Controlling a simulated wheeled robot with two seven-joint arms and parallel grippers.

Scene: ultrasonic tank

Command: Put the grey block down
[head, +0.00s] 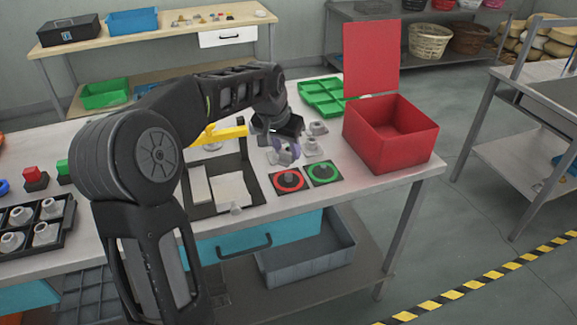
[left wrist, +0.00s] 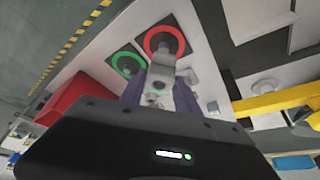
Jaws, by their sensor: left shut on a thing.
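My left gripper (head: 286,150) is above the table near its right half, shut on the grey block (head: 288,157). In the left wrist view the grey block (left wrist: 162,72) shows between the fingers of the left gripper (left wrist: 160,92). A black pad with a red ring (head: 289,181) and one with a green ring (head: 324,173) lie just in front of the gripper in the head view. The rings also show in the left wrist view, red (left wrist: 165,42) and green (left wrist: 128,64). Whether the block touches anything below is hard to tell. My right gripper is out of view.
A red box (head: 388,150) with raised lid stands at the table's right end. Loose grey parts (head: 313,148) sit close to the gripper. A green tray (head: 322,97) lies behind. A yellow fixture (head: 222,133) and a dark tray with pale panels (head: 232,188) are to the left.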

